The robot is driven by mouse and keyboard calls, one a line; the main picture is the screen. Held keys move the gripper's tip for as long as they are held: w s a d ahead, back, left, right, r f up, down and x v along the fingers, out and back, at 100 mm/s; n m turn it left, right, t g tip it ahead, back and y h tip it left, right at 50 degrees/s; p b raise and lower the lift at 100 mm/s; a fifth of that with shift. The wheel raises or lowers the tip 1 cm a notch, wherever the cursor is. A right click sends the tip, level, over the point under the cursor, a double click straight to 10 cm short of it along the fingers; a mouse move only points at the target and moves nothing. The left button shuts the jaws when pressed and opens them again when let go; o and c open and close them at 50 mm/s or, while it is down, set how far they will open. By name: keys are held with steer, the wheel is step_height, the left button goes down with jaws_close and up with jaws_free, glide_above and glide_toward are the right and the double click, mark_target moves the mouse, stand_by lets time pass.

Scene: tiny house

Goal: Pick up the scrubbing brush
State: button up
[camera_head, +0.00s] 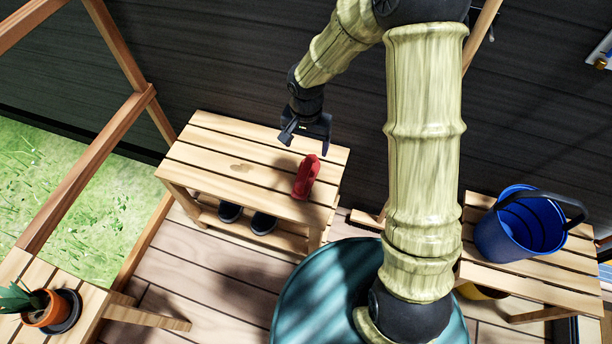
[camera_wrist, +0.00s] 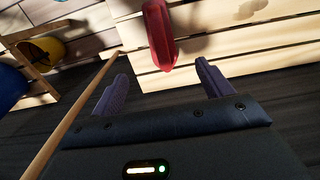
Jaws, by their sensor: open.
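The red scrubbing brush (camera_head: 306,177) lies on the slatted wooden bench near its right end. In the wrist view the red brush (camera_wrist: 158,36) shows at the top, ahead of the fingers and roughly between them; its upper end is cut off by the picture edge. My gripper (camera_head: 306,133) is above the back part of the bench, a little behind the brush. Its two fingers (camera_wrist: 159,85) are spread apart with nothing between them. A gap shows between the gripper and the brush, and the brush is not touched.
The wooden bench (camera_head: 225,168) has dark shoes (camera_head: 262,222) on its lower shelf. A dark wall (camera_head: 230,60) stands close behind. A blue bucket (camera_head: 520,225) is on another bench at right. A potted plant (camera_head: 50,308) stands at lower left. A wooden pole (camera_wrist: 70,118) crosses the wrist view at left.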

mark_target(306, 168)
step_height(306, 168, down, 10)
steer(key=b, duration=0.3)
steer(key=shift+r, duration=0.15)
steer(key=f+b, duration=0.2)
steer(key=f, duration=0.3)
steer(key=shift+w+f, duration=0.15)
steer(key=shift+w, duration=0.05)
stand_by(0.3)
steer(key=c, duration=1.2)
step_height(306, 168, up, 10)
steer(key=p, duration=0.3)
steer(key=shift+p, duration=0.3)
steer(key=shift+c, duration=0.2)
